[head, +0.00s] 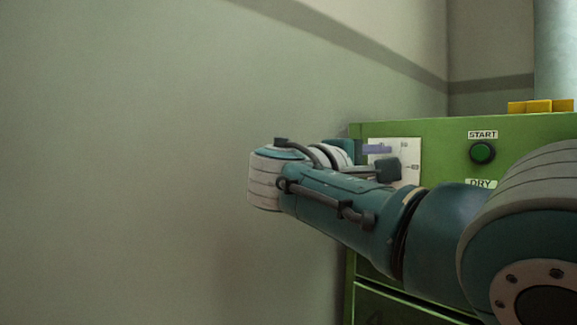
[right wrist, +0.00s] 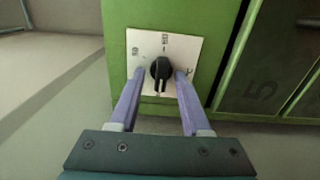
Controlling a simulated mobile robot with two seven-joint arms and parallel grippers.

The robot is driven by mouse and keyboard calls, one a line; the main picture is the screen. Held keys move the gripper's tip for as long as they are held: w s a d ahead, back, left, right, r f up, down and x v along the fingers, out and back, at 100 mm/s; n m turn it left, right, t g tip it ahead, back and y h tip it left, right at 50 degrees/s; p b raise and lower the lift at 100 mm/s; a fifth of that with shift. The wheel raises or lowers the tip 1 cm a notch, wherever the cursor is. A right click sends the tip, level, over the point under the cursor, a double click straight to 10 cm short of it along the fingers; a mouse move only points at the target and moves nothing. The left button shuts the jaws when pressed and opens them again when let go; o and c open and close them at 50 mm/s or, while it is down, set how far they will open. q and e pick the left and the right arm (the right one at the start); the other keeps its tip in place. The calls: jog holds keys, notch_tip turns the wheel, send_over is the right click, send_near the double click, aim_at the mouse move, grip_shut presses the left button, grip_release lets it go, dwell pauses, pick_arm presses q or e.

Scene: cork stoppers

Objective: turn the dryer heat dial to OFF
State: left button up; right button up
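The heat dial is a black knob (right wrist: 161,69) on a white plate (right wrist: 143,40) on the front of the green dryer cabinet. In the right wrist view its narrow grip runs towards the bottom of the picture. My left gripper is not in view.
A green START button (head: 482,152) sits right of the plate, above a DRY label (head: 481,184). Yellow blocks (head: 539,106) rest on the cabinet top (head: 460,126). A plain wall (head: 130,150) fills the left, and dark panels (right wrist: 262,75) lie beside the plate in the wrist view.

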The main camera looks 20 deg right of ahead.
jog(key=b+v, duration=0.1)
jog(key=v, duration=0.9)
jog(key=shift+b, duration=0.3)
